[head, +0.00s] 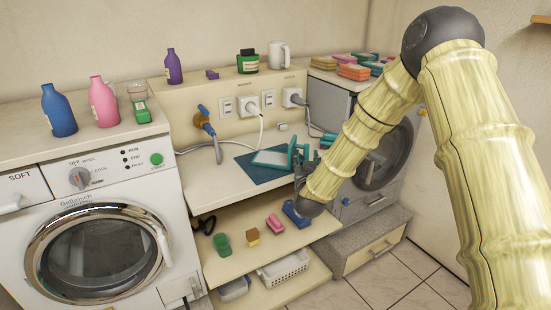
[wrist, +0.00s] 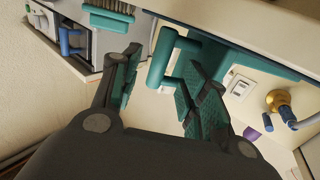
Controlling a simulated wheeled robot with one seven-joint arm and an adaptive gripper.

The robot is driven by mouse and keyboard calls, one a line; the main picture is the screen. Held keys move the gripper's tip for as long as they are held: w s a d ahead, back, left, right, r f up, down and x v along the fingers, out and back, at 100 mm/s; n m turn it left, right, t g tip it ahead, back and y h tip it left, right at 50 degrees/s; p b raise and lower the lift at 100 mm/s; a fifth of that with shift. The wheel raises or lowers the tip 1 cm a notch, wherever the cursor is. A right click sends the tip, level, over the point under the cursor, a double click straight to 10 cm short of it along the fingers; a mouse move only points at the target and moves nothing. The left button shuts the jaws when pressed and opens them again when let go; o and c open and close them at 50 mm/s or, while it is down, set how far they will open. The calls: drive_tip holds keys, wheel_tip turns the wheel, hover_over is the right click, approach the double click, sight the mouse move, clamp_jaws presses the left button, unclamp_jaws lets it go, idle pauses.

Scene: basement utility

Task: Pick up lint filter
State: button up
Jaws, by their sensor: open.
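The lint filter (head: 272,158) lies on a dark blue mat on the counter in the head view. It has a pale panel in a teal frame and a teal handle at its right end. My gripper (head: 305,165) is at that handle end, open. In the wrist view my gripper (wrist: 160,78) has its two teal-padded fingers spread, with the teal handle of the lint filter (wrist: 162,55) in the gap between them. I cannot tell whether either finger touches it. The rest of the filter is partly cut off and hidden by the right finger in the wrist view.
The blue mat (head: 248,172) lies on the counter. A brass tap with a blue handle (head: 204,122) and a white cable (head: 261,125) are behind. A washing machine (head: 105,245) stands left; a grey dryer (head: 378,160) stands right. Shelves below hold a green cup (head: 222,244) and a pink item (head: 275,223).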

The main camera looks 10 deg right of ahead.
sight(307, 153)
drive_tip(key=x, duration=0.3)
drive_tip(key=shift+w+d+r+p, duration=0.15)
drive_tip(key=shift+w+r+p, duration=0.1)
drive_tip(key=shift+p, duration=0.15)
drive_tip(key=shift+w+d+f, duration=0.1)
drive_tip(key=shift+w+d, duration=0.05)
drive_tip(key=shift+w, duration=0.5)
clamp_jaws()
